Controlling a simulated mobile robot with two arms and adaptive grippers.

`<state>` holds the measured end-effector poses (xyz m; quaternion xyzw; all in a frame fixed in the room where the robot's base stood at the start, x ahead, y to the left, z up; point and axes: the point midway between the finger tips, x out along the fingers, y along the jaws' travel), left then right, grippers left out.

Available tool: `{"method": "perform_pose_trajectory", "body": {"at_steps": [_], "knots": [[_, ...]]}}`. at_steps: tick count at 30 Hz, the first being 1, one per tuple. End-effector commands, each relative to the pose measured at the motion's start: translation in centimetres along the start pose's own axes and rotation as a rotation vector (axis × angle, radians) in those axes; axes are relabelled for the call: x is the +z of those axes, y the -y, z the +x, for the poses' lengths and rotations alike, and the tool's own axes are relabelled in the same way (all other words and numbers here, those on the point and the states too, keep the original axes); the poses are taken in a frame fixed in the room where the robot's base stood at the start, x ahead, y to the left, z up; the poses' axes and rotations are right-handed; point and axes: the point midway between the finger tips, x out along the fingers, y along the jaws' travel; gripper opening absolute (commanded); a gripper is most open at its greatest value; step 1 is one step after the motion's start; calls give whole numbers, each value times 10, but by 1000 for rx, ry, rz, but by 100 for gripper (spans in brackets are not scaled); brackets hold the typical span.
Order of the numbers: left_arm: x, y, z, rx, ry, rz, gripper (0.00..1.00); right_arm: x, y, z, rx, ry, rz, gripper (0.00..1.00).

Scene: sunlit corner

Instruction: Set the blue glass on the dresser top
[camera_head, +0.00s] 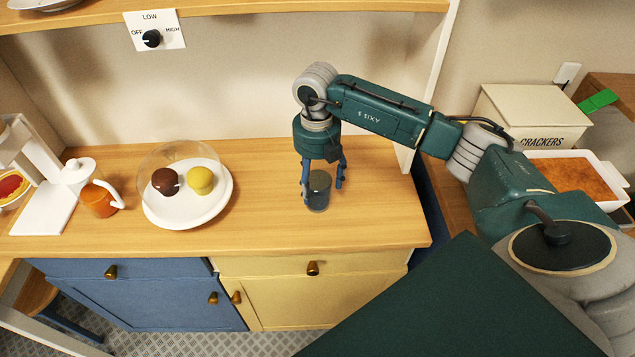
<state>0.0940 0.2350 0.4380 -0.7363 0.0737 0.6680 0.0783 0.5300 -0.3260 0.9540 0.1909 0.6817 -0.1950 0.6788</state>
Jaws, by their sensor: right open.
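The blue glass (319,192) stands upright on the wooden dresser top (375,220), near its right end. It looks dark blue-grey and see-through. My right gripper (322,188) points straight down over the glass, with its blue fingers apart on either side of it. The fingers are open; whether either one touches the glass I cannot tell. My left gripper is out of the picture.
A white plate (221,206) with two cakes under a clear dome stands left of the glass. An orange jug (98,200) is further left. An upright shelf panel (434,80) rises behind right. The dresser top between plate and glass is clear.

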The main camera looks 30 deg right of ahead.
Motion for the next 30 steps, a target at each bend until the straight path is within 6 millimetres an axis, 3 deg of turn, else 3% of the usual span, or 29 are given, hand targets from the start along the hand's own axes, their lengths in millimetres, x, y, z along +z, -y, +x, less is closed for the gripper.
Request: {"method": "perform_pose_trajectory", "body": {"at_steps": [15,21,30], "knots": [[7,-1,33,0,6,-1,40,1,-1,-98,3,4,0,70],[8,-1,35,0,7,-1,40,0,0,-113,1,1,1,70],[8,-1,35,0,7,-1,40,0,0,-114,1,1,1,70]]}}
